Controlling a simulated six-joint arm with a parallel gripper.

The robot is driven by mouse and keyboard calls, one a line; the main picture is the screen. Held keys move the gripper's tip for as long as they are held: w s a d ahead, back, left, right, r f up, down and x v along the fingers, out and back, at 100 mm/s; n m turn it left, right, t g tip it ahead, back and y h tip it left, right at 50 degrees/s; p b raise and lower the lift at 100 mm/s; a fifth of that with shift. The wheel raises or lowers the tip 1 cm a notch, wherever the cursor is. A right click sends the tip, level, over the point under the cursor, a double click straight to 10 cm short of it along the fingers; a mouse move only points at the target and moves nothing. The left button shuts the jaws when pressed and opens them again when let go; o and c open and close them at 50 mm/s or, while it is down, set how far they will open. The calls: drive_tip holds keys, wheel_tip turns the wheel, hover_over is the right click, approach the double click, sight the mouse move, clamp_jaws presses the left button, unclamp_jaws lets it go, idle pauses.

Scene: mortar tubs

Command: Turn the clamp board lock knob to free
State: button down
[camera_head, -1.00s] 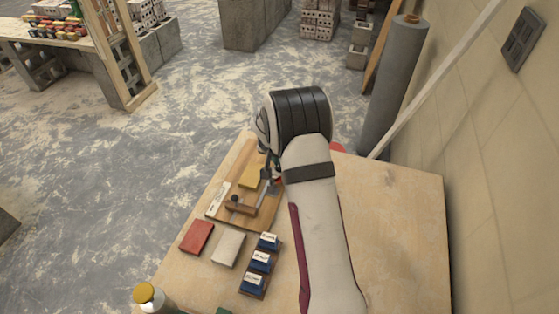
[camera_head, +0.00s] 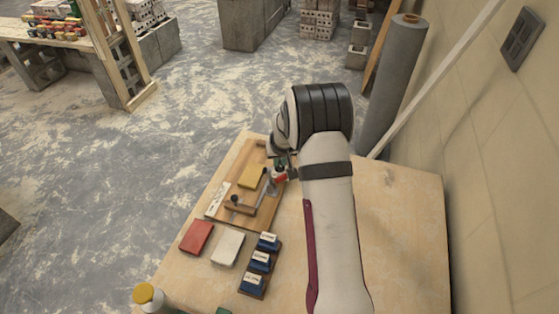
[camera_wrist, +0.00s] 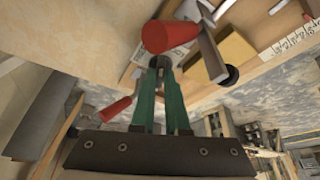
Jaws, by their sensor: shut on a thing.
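The clamp board (camera_head: 262,212) is a wooden board at the left of the table, with a yellow block (camera_head: 251,176) on it and a metal arm with a dark knob-ended part. My gripper (camera_head: 279,163) is over the board's right side, by a small red handle (camera_head: 279,177). In the wrist view, the green fingers of my gripper (camera_wrist: 160,64) are shut on a small grey part, apparently the lock knob (camera_wrist: 160,61). It is mostly hidden between the fingertips, and its setting cannot be read.
A red block (camera_head: 197,237), a white block (camera_head: 228,247) and a rack of blue labelled pieces (camera_head: 260,262) lie in front of the board. A yellow-capped bottle (camera_head: 148,296) stands at the front left. The table's right side (camera_head: 400,215) is clear.

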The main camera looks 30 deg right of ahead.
drive_tip(key=n+y, duration=0.1)
drive_tip(key=n, duration=0.2)
drive_tip(key=n+y, duration=0.1)
drive_tip(key=n, duration=0.2)
drive_tip(key=shift+d+n+y, duration=0.2)
drive_tip(key=shift+n+y, duration=0.1)
drive_tip(key=n+y, duration=0.1)
drive_tip(key=n, duration=0.2)
drive_tip(key=n+g+y, duration=0.1)
drive_tip(key=n, duration=0.1)
drive_tip(key=shift+d+n, duration=0.15)
drive_tip(key=shift+n, duration=0.25)
drive_tip(key=c, duration=0.9)
unclamp_jaws()
drive_tip(key=v, duration=1.5)
drive_tip(key=shift+w+d+r, duration=0.1)
drive_tip(key=shift+r, duration=0.3)
